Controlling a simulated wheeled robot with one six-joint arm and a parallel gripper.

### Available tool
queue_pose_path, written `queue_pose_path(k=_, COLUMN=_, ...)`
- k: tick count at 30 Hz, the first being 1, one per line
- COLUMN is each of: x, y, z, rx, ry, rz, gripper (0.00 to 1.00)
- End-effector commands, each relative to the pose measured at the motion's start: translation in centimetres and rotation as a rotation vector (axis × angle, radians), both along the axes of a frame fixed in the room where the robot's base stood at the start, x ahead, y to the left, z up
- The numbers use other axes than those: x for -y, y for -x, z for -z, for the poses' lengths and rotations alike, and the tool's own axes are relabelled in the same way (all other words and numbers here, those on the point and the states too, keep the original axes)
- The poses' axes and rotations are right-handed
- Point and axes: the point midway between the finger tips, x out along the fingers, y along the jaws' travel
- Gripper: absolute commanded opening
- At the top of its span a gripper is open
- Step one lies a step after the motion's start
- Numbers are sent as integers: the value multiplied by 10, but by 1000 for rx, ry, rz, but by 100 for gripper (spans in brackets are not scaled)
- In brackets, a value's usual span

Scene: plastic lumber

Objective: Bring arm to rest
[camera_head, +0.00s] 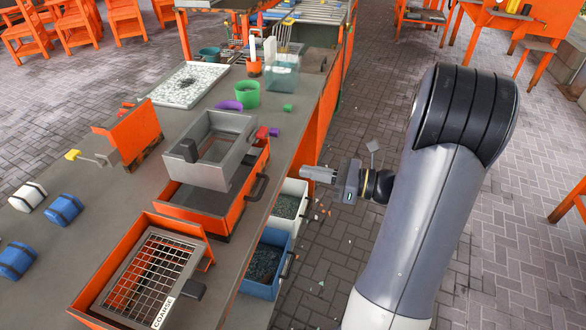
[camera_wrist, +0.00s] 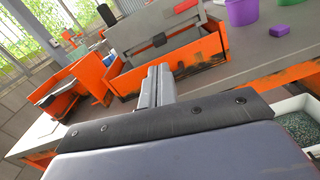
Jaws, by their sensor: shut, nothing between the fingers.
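My gripper (camera_head: 318,174) is at the end of my grey arm, off the right edge of the workbench (camera_head: 243,255), over the paved floor side. In the wrist view my gripper (camera_wrist: 157,84) has its two fingers together with nothing between them. The fingers point toward an orange box with a grey frame (camera_wrist: 168,48) on the bench. In the head view they point left toward this orange box (camera_head: 222,196) and are apart from it.
A box with a mesh labelled COARSE (camera_head: 150,278) is at the front. White (camera_head: 290,205) and blue (camera_head: 266,262) bins of flakes stand beside the bench below my gripper. Green (camera_head: 248,94) and purple (camera_head: 229,106) containers stand farther back. Paved floor on the right is mostly clear.

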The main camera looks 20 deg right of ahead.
Motion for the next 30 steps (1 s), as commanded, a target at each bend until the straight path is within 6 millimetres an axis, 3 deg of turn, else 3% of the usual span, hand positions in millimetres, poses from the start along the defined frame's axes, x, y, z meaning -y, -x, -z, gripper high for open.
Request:
queue_pose_path(k=6, x=21, y=14, z=0, rx=-1, ry=0, rz=2, gripper=0)
queue_pose_path(k=19, x=24, y=18, z=0, rx=-1, ry=-1, rz=0, gripper=0)
queue_pose_path(k=25, x=15, y=12, z=0, rx=-1, ry=0, rz=-3, gripper=0)
queue_pose_path(k=30, x=-5, y=-2, z=0, rx=-1, ry=0, rz=-5, gripper=0)
